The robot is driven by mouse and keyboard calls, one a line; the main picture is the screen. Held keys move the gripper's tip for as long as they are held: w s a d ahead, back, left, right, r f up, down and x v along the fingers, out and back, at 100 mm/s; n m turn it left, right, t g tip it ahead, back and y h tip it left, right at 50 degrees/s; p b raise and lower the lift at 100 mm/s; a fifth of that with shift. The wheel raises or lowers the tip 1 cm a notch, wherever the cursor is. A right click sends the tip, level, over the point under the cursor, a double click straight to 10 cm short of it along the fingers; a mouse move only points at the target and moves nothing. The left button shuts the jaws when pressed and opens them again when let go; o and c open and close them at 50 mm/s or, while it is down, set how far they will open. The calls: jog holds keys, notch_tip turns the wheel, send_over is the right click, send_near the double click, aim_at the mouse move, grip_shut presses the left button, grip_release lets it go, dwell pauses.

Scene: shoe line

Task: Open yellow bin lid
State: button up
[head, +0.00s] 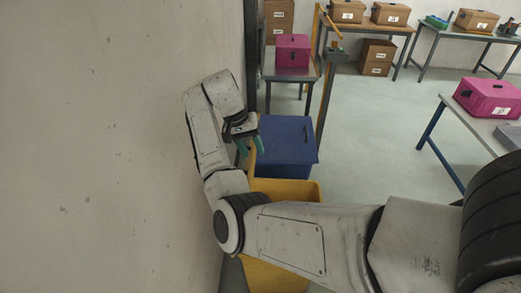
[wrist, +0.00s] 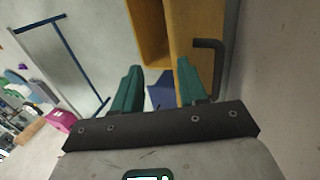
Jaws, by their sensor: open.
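The yellow bin (head: 312,190) stands beside the left wall, partly hidden behind my arm. Its lid (head: 251,168) looks raised and shows as a narrow upright strip on the wall side. In the wrist view the bin (wrist: 152,35) shows an open inside, and the lid (wrist: 185,35) carries a dark bar handle (wrist: 219,62). My gripper (head: 251,146) has green fingers and is at the lid's upper end. In the wrist view my gripper (wrist: 160,90) is open with nothing held between the fingers. The handle is beyond the right finger, outside the jaws.
A blue bin (head: 285,145) with its lid down stands just beyond the yellow one. The wall (head: 110,130) is close on the left, with a dark post (head: 250,50). A table with a pink case (head: 488,97) stands right. Floor (head: 385,130) between is clear.

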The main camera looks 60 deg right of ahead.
jog(key=shift+s+a+r, duration=0.3)
jog(key=shift+s+r, duration=0.05)
jog(key=shift+s, duration=0.3)
jog(key=shift+s+a+r, duration=0.3)
jog(key=shift+s+a, duration=0.05)
jog(key=shift+s, duration=0.35)
jog(key=shift+s+a+r, duration=0.3)
jog(key=shift+s+r, duration=0.05)
jog(key=shift+s, duration=0.3)
